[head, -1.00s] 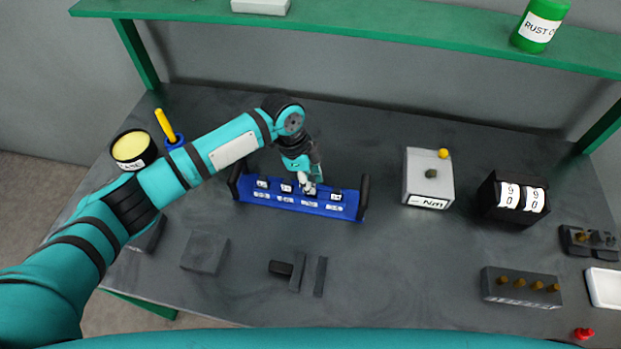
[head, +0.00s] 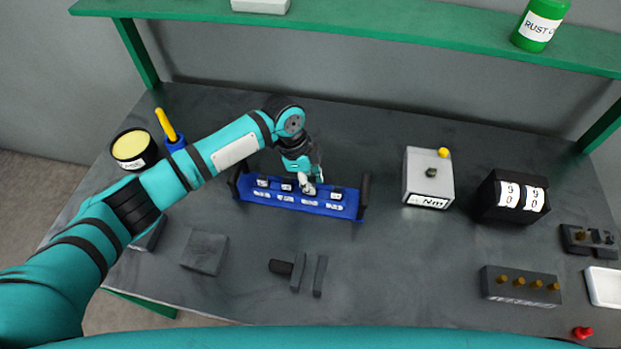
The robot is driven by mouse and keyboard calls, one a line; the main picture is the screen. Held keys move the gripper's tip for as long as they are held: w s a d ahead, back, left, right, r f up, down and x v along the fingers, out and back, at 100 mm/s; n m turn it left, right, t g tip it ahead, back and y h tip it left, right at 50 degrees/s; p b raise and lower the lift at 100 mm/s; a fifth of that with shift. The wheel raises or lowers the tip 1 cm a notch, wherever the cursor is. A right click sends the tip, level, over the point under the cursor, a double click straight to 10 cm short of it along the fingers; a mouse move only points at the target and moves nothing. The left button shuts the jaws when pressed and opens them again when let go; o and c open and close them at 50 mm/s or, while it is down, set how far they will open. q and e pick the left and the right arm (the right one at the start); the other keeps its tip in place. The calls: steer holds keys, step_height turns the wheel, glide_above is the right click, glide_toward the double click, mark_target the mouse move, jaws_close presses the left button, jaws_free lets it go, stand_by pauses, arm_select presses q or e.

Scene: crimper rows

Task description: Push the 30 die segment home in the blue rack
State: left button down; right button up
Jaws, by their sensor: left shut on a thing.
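The blue rack (head: 345,211) stands in the middle of the table, with black end pieces and a row of small dark die segments with white labels. My left gripper (head: 308,188) points down at the rack, right of its middle. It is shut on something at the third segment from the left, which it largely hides. The segments beside it, one on the left (head: 287,185) and one on the right (head: 337,194), show in the rack. The numbers on the labels are too small to read, so I cannot tell which is the 30 die segment. My right gripper is not in view.
A grey box with a yellow knob (head: 428,178) and a black counter block (head: 512,197) stand to the right. Dark bars (head: 299,273) and a grey block (head: 205,253) lie in front. A tin (head: 134,150) stands at left; a green shelf (head: 400,34) spans the back.

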arm_select(q)
steer(key=shift+f+b, duration=0.5)
steer(key=shift+f, duration=0.45)
steer(key=c, duration=1.1)
jaws_free()
steer(key=shift+o, duration=0.2)
steer(key=v, duration=1.2)
steer(key=shift+f, duration=0.1)
